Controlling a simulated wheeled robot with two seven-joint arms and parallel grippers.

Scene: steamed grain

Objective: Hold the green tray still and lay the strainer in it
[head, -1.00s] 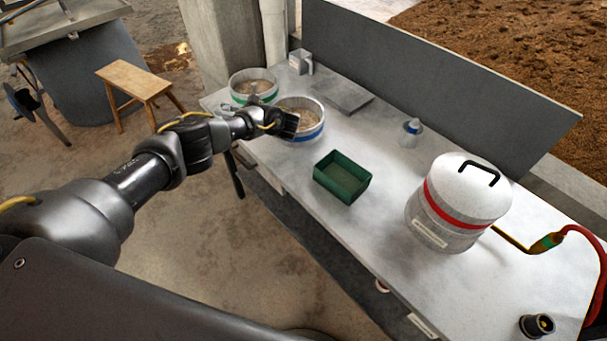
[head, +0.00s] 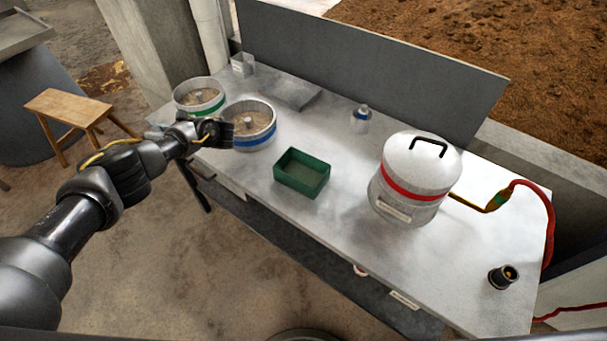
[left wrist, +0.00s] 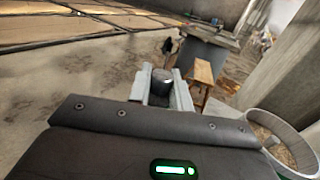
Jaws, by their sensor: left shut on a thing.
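The green tray (head: 302,188) is an open, empty-looking rectangular box upright near the table's front edge, in the middle of the head view. My left gripper (head: 228,133) is at the near left side of the blue-banded round pan, left of and apart from the tray. In the left wrist view my left gripper (left wrist: 160,88) is shut on a small dark grey cylinder (left wrist: 161,78). Whether this cylinder is the strainer I cannot tell, and I cannot pick out the strainer for certain elsewhere. My right gripper is not in view.
A blue-banded pan (head: 264,143) and a green-banded pan (head: 200,107) of grain stand left of the tray. A lidded red-banded pot (head: 416,172) stands right. A small bottle-like thing (head: 361,118) is behind. Bare tabletop surrounds the tray.

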